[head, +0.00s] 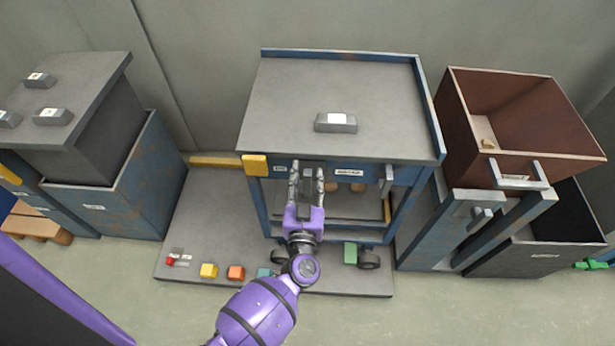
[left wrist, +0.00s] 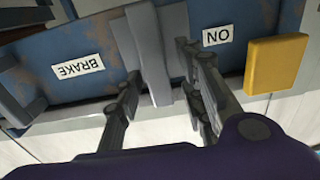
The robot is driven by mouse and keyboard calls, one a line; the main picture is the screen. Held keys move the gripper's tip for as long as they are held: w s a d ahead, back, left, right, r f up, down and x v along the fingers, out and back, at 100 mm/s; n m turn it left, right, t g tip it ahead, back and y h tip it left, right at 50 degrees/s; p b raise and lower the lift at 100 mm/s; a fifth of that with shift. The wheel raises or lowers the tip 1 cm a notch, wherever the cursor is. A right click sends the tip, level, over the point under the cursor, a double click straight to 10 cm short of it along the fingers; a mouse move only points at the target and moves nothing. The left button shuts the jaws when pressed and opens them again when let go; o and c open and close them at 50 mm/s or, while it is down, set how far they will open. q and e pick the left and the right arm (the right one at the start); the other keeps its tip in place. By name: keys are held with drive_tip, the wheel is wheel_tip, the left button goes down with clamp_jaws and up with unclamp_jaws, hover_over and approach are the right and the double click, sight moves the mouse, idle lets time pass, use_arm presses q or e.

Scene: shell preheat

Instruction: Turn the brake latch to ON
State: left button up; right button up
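The brake latch is a grey bar (left wrist: 150,45) on the blue front rail of the middle cart (head: 340,58). In the left wrist view it stands between an upside-down BRAKE label (left wrist: 78,67) and an ON label (left wrist: 218,35). My left gripper (head: 306,176) is at this rail, with its fingers spread on both sides of the latch. I cannot tell whether a finger touches it. In the head view the gripper partly hides the latch, and the ON label (head: 281,168) is left of it. My right gripper is not in view.
A yellow block (head: 255,165) sits at the rail's left end, beside ON. A grey block (head: 336,122) lies on the cart top. Bins stand close on the left (head: 120,190) and right (head: 520,165). Small coloured blocks lie along the floor plate's (head: 190,240) front edge.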

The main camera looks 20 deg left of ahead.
use_arm(q)
drive_tip(key=shift+w, duration=0.1)
clamp_jaws()
